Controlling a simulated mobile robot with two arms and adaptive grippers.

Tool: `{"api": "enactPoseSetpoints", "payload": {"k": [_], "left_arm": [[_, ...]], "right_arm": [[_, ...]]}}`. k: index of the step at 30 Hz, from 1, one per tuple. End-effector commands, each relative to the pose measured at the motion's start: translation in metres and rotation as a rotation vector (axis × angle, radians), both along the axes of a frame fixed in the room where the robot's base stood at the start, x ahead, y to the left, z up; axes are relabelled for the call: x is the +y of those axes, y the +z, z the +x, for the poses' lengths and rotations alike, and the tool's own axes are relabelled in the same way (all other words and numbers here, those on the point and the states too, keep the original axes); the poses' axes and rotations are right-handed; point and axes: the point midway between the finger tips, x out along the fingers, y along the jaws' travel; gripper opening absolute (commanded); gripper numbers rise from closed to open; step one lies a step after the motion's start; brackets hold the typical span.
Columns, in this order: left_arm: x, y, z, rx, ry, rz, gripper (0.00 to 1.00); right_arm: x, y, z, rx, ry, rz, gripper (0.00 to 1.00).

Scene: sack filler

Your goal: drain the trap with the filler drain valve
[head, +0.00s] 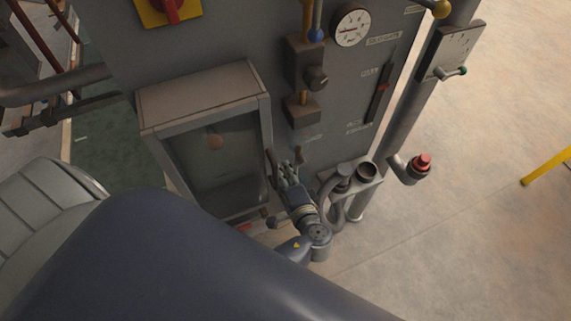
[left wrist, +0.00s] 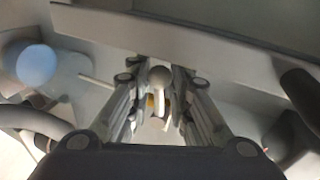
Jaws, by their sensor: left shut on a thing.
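My left gripper (head: 289,172) is at the lower right of the grey machine panel, beside the glass-fronted cabinet. In the left wrist view, its two fingers (left wrist: 158,95) stand on both sides of a small lever with a round grey knob (left wrist: 159,76) and a pale stem. The gripper is shut on this lever, which I take to be the filler drain valve's handle. In the head view the fingers hide most of the handle; a small brownish end (head: 299,155) shows just above them. The valve body is hidden. My right gripper is not in view.
The glass-fronted cabinet (head: 204,92) stands close to the left of the gripper. A small shelf with grey pipe fittings (head: 367,170) is close on the right. A red button (head: 422,162) sticks out farther right. A pressure gauge (head: 351,26) is above.

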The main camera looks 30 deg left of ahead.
Motion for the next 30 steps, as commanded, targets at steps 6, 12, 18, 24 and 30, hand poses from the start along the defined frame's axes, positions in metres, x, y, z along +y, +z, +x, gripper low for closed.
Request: {"api": "enactPoseSetpoints", "payload": {"k": [6,12,18,24,30], "left_arm": [[0.0,0.008,0.001,0.078,0.0,0.062,0.0],[0.0,0.009,0.001,0.113,-0.001,0.089,0.0],[-0.001,0.009,0.001,0.122,-0.002,0.097,0.0],[0.0,0.009,0.001,0.121,0.0,0.096,0.0],[0.0,0.009,0.001,0.121,0.0,0.095,0.41]], "right_arm": [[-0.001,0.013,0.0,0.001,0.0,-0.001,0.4],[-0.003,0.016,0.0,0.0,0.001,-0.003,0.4],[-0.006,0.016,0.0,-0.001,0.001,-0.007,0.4],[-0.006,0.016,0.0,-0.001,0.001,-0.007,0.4],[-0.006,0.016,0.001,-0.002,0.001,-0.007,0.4]]}}
